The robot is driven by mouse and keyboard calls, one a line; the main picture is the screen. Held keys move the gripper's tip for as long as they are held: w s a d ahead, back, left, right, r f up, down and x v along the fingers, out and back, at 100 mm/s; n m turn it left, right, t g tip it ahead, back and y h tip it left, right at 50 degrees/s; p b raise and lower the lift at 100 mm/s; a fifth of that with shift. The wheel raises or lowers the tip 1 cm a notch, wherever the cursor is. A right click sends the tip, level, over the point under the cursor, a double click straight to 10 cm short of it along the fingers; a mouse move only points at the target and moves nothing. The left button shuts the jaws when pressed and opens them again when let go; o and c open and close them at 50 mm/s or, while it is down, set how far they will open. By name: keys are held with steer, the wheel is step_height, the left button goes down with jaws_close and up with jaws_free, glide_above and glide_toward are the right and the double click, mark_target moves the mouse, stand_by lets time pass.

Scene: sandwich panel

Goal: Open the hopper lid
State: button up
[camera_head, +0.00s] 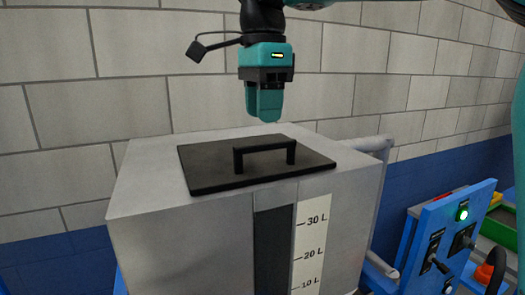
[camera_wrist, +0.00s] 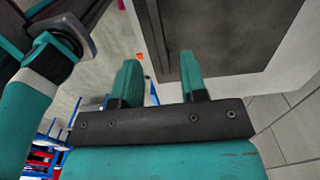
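The hopper (camera_head: 180,235) is a grey box with a litre scale on its front. Its dark, flat lid (camera_head: 213,165) lies closed on top. My gripper (camera_head: 265,112) points down above the lid, apart from the handle. In the wrist view my gripper (camera_wrist: 160,78) shows two teal fingers spread apart with nothing between them. The dark lid (camera_wrist: 245,30) fills the upper right of that view. I cannot clearly make out the handle there.
A blue control panel (camera_head: 445,240) with levers and a green light stands at the right of the hopper. A grey pipe (camera_head: 365,144) is at the hopper's right side. A brick wall (camera_head: 130,100) is behind. The lid's top is clear of other objects.

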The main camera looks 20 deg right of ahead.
mark_target(264, 143)
step_height(264, 143, down, 5)
steer(key=b, duration=0.4)
jaws_close()
